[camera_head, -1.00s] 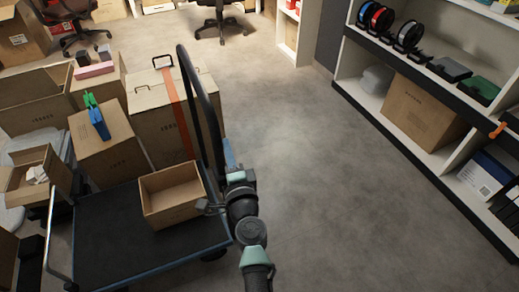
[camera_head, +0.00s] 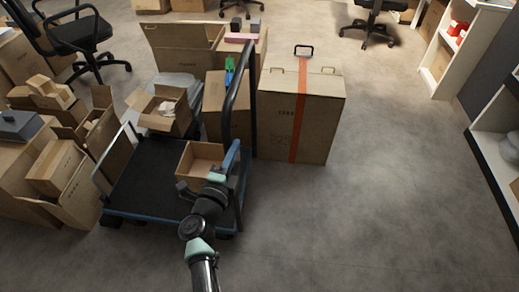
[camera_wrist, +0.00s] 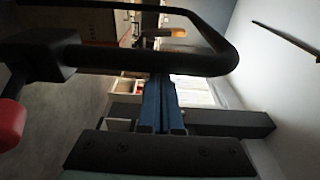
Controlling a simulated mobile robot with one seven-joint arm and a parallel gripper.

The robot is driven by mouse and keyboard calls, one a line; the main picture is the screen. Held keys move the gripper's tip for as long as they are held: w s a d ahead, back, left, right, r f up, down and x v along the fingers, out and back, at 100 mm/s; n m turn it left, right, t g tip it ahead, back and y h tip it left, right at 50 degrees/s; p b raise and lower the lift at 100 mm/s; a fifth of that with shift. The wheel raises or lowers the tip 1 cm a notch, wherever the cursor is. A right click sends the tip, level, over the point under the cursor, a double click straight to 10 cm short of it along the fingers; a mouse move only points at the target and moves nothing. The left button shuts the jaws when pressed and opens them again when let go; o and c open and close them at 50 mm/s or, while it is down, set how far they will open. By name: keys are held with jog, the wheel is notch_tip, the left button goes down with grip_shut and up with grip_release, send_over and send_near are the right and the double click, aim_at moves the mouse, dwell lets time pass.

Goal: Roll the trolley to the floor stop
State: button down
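The flat trolley has a black deck (camera_head: 150,190) with a blue edge and stands left of centre in the head view. Its tall dark handle (camera_head: 251,95) rises at the deck's right side. A small open carton (camera_head: 198,160) sits on the deck. My gripper (camera_head: 231,160) is at the lower part of the handle. In the wrist view a dark bent tube (camera_wrist: 150,58) crosses just above two close blue bars (camera_wrist: 162,105). Whether the fingers close around a part of the trolley cannot be made out. I cannot identify a floor stop.
A tall carton with an orange strap (camera_head: 303,115) stands right behind the handle. Open cartons (camera_head: 75,180) crowd the left. Office chairs (camera_head: 75,35) stand at the back. A white shelf (camera_head: 500,150) is at the right edge. The floor (camera_head: 390,200) between is clear.

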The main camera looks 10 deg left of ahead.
jog(key=shift+s+a, duration=0.1)
jog(key=shift+a, duration=1.65)
jog(key=d, duration=0.4)
jog(key=s+p, duration=0.3)
jog(key=s, duration=0.6)
jog(key=shift+a, duration=0.45)
